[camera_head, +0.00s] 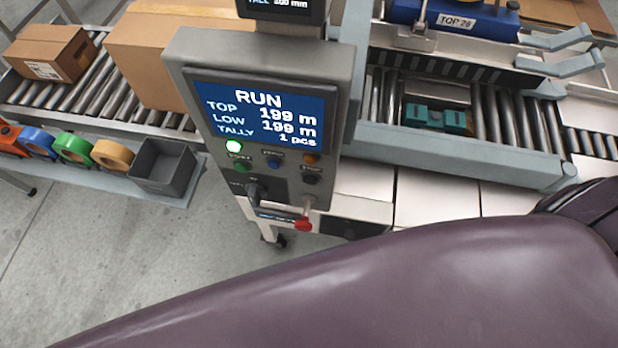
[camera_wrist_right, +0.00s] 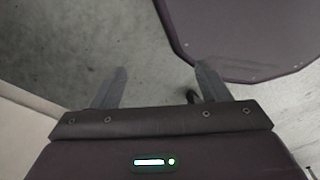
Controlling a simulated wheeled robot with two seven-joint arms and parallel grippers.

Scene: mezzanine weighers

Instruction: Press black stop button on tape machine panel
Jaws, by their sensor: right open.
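The tape machine's grey control panel (camera_head: 270,120) stands upright in the middle of the head view. Its blue screen (camera_head: 262,116) reads RUN, TOP 199 m, LOW 199 m, TALLY 1 pcs. The black stop button (camera_head: 312,179) is at the panel's lower right, below an orange button (camera_head: 311,159). My right gripper (camera_wrist_right: 161,84) is open and empty above the floor in the right wrist view, with no panel there. My left gripper is out of view.
A black rotary switch (camera_head: 256,191) and a red knob (camera_head: 303,224) are low on the panel. A roller conveyor with cardboard boxes (camera_head: 52,53) runs behind left. A shelf holds tape rolls (camera_head: 75,149) and a grey bin (camera_head: 164,165). My purple arm crosses the foreground.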

